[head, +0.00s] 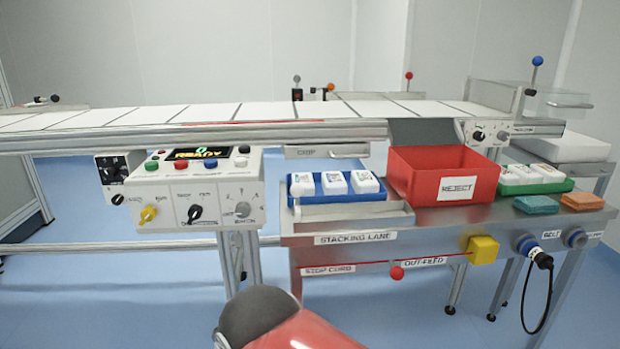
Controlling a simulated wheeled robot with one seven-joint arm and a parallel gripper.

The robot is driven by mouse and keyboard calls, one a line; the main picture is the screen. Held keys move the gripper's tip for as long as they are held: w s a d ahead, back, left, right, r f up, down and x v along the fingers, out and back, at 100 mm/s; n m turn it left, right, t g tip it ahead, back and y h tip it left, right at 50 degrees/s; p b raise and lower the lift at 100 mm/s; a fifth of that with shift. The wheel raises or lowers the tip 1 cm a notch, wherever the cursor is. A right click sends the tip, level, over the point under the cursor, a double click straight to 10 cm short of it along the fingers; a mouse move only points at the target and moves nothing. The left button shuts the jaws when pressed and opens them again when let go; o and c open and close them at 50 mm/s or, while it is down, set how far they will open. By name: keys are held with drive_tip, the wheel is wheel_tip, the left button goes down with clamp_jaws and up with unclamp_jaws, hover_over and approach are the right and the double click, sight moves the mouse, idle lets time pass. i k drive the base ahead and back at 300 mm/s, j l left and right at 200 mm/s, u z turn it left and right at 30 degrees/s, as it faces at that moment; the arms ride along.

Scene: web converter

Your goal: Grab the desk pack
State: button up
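No pack is marked as the desk pack, and I cannot tell which one it is. Three white packs (334,182) stand in a row in a blue tray (355,197) on the steel out-feed table (430,222). More white packs (522,174) sit in a green tray (560,186) at the table's right. No pack shows on the control desk (190,190). A red and dark grey part of my arm shows at the bottom centre, well in front of the table. My gripper's fingers are not in view.
A red REJECT bin (425,176) stands between the trays. A teal block (536,204) and an orange block (581,201) lie at the front right. A conveyor with white sheets (265,111) runs behind. A red stop cord (398,272) and a black cable (548,290) hang in front.

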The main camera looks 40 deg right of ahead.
sight(362, 181)
drive_tip(key=z, duration=1.6)
